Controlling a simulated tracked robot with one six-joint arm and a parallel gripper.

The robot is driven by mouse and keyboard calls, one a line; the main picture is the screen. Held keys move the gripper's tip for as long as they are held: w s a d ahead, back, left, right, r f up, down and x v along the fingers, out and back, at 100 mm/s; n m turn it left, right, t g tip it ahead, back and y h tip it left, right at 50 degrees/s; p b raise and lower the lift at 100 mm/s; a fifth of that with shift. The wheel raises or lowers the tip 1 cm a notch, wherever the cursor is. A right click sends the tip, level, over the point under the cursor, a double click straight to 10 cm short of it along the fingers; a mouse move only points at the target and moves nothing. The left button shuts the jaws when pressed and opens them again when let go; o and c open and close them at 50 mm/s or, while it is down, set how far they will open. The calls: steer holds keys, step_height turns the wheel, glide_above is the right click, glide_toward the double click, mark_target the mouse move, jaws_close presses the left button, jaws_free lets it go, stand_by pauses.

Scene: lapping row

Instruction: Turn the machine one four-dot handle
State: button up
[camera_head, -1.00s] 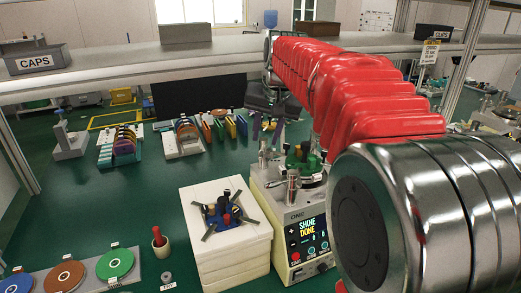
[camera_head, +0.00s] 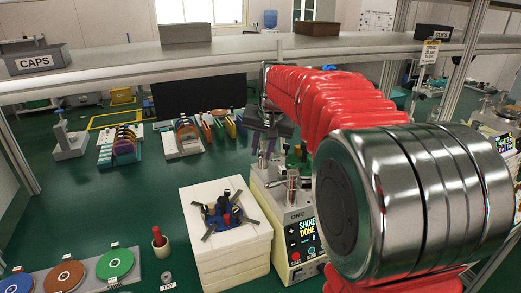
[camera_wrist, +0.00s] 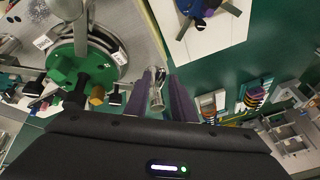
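Machine one (camera_head: 297,222) is a cream box with a lit panel reading SHINE DONE, right of centre in the head view. Its top carries a green part (camera_head: 296,158) and metal posts (camera_head: 292,185). The wrist view shows its round green plate (camera_wrist: 88,66) with dark and brass-coloured knobs at the rim. My gripper (camera_head: 263,152) points down over the back left of the machine top. In the wrist view my gripper (camera_wrist: 160,92) has its two purple-grey fingers apart, with a shiny metal piece (camera_wrist: 157,88) showing between them. I cannot tell whether they touch it. No four-dot mark is readable.
A white block stack (camera_head: 230,255) with a blue fixture (camera_head: 224,213) stands left of the machine. A grey shelf (camera_head: 120,69) crosses behind. Green tabletop between is clear.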

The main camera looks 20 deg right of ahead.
jaws_close()
steer(key=shift+a, duration=0.2)
steer(key=shift+d, duration=0.15)
steer(key=shift+d, duration=0.1)
